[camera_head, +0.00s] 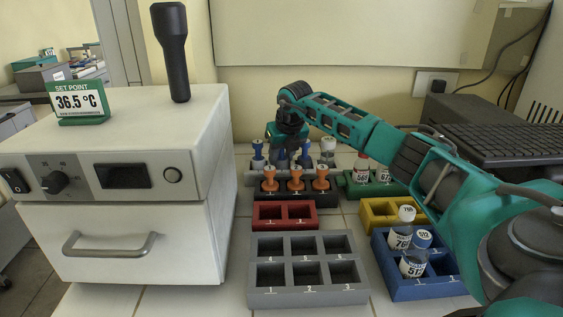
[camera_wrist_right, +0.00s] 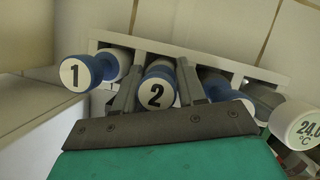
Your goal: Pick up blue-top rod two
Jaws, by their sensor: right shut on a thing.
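Blue-top rod two (camera_wrist_right: 157,92), with a "2" on its round cap, is between the two fingers of my right gripper (camera_wrist_right: 159,78) in the right wrist view. The gripper is shut on it. In the head view my right gripper (camera_head: 289,142) reaches down at the back of the bench and partly hides this rod. Blue-top rod one (camera_wrist_right: 76,74) stands to its left in the wrist view, and another blue-top rod is to its right, partly hidden by a finger. The white rack (camera_wrist_right: 262,74) is behind the rods. My left gripper is out of view.
Orange-top rods (camera_head: 296,178) stand in a black rack just in front. A red rack (camera_head: 285,224), an empty grey rack (camera_head: 309,296) and a blue rack (camera_head: 419,289) with bottles lie nearer. The white incubator (camera_head: 215,160) stands close on the left.

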